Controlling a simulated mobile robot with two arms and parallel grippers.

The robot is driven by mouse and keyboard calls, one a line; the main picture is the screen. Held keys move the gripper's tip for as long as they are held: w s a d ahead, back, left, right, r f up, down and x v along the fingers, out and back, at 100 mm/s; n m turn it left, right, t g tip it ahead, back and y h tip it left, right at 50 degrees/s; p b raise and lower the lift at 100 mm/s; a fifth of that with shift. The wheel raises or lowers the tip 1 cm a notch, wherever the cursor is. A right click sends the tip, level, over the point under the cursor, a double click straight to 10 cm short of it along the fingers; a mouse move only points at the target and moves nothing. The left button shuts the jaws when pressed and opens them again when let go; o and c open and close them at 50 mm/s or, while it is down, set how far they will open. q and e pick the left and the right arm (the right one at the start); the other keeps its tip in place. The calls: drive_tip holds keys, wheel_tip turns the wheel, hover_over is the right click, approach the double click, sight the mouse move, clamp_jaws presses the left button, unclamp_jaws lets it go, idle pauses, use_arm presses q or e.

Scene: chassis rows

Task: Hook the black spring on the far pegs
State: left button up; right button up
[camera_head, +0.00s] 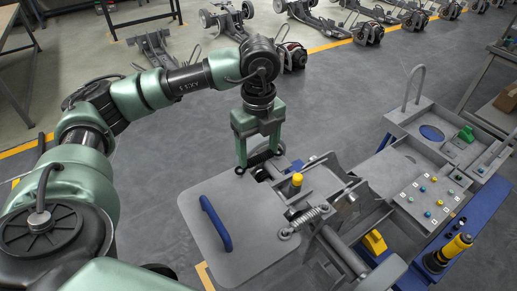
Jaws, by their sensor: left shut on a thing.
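My left gripper (259,160) points down over the far edge of the grey chassis plate (212,238). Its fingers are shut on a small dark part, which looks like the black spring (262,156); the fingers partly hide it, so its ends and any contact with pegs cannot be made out. A bright metal spring (308,216) is stretched on the near side of the chassis mechanism. A post with a yellow cap (297,180) stands between the gripper and that spring. I cannot make out the far pegs clearly. My right gripper is not in view.
A blue handle (215,223) rises from the plate. To the right are a grey tray with a button panel (428,196), a green part (466,133), a yellow block (374,242) and a black-and-yellow cylinder (448,252). More chassis (155,50) stand behind on the floor.

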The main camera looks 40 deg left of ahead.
use_arm(q)
drive_tip(key=shift+f, duration=0.1)
drive_tip(key=shift+f+b, duration=0.9)
drive_tip(key=shift+b, duration=0.05)
drive_tip(key=shift+s, duration=0.1)
